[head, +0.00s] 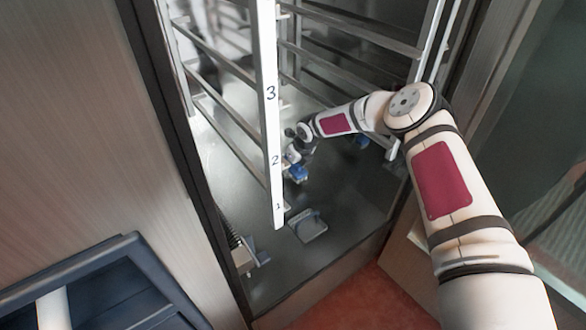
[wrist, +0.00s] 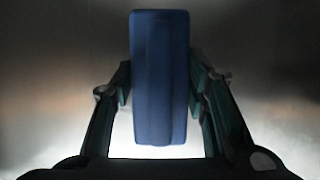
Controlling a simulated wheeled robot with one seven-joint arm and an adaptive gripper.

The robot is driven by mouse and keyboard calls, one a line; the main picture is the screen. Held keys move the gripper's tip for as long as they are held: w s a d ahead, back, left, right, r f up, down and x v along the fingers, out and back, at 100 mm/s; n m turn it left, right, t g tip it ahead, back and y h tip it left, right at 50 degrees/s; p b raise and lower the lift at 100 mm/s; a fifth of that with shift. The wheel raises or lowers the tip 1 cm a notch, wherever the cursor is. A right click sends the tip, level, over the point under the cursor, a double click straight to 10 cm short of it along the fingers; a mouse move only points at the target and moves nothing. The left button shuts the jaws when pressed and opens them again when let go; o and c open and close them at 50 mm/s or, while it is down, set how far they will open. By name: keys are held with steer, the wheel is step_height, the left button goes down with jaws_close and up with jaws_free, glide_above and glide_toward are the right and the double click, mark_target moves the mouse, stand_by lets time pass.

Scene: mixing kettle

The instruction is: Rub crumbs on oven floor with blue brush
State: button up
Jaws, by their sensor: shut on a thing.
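My gripper (wrist: 160,88) is shut on the blue brush (wrist: 160,60). In the wrist view the brush's blue block stands between the two fingers and hides part of the surface behind it. In the head view the brush (head: 298,173) shows as a small blue patch at the end of my arm, low inside the oven near the number 2 on the white upright. The oven floor (head: 345,205) is grey metal and somewhat shiny. I cannot make out any crumbs on it, and I cannot tell whether the brush touches the floor.
A white numbered upright (head: 270,110) stands in front of my gripper's left side. Metal rack rails (head: 225,55) line the oven. A small grey fitting (head: 307,226) sits on the floor near the front. A dark blue crate (head: 130,243) stands outside at the lower left.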

steer(key=shift+r+p, duration=0.4)
steer(key=shift+r, duration=0.75)
steer(key=shift+r+p, duration=0.65)
steer(key=shift+r, duration=0.85)
steer(key=shift+a, duration=0.1)
